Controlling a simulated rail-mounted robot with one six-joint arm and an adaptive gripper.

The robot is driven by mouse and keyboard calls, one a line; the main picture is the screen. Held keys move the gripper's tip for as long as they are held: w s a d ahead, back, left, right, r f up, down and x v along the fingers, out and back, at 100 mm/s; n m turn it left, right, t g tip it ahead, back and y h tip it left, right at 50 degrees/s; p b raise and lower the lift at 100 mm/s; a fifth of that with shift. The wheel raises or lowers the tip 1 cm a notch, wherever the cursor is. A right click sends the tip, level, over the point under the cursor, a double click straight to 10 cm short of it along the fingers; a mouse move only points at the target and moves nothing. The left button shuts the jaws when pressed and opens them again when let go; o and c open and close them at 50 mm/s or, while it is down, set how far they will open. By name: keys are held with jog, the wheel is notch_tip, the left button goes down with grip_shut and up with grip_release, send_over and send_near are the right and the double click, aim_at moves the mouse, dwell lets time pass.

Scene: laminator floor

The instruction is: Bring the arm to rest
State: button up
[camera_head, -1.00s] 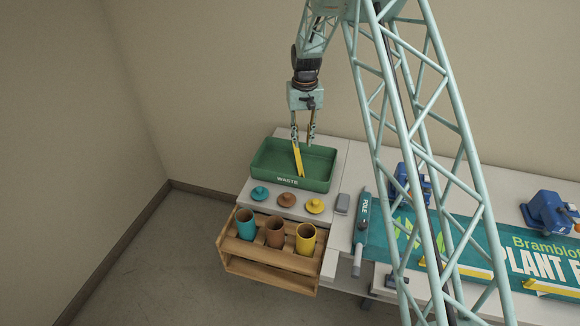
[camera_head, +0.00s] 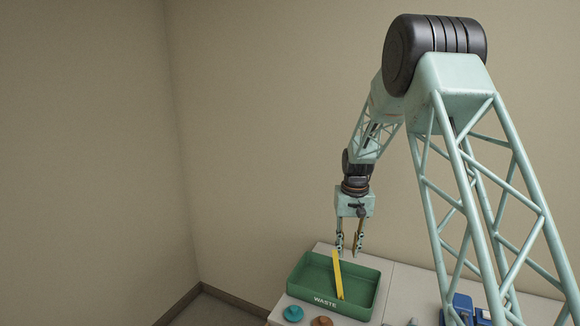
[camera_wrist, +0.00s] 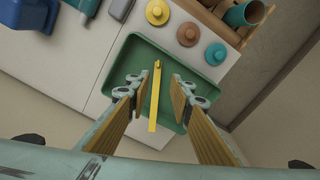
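My gripper (camera_head: 349,250) points down over the green waste tray (camera_head: 369,301). Its two fingers are apart, and in the wrist view my gripper (camera_wrist: 156,88) shows clear gaps on both sides of a yellow strip (camera_wrist: 154,97). In the head view the yellow strip (camera_head: 338,276) looks tilted up, its lower end in the tray and its upper end near the fingertips. The tray (camera_wrist: 128,56) also shows beneath the fingers in the wrist view. My arm is bent, its elbow high at the upper right of the head view.
A teal lid (camera_wrist: 215,54), a brown lid (camera_wrist: 188,34) and a yellow lid (camera_wrist: 157,12) lie beside the tray. A wooden rack (camera_wrist: 212,22) with tubes stands past them. A blue device (camera_head: 459,308) is on the bench to the right. Walls stand behind and left.

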jog(key=s+r+t+b, duration=0.1)
jog(key=s+r+b, duration=0.3)
jog(key=s+r, duration=0.8)
jog(key=s+r+t+b, duration=0.1)
jog(key=s+r+b, duration=0.3)
jog(key=s+r, duration=0.75)
jog(key=s+f+b, duration=0.2)
jog(key=s, duration=1)
jog(key=s+f+t+b, duration=0.1)
jog(key=s+f+b, duration=0.2)
jog(key=s, duration=0.9)
jog(key=s+f+b, duration=0.2)
jog(key=s+f, duration=0.1)
jog(key=s, duration=1)
jog(key=shift+t+b, duration=0.3)
jog(key=shift+b, duration=0.1)
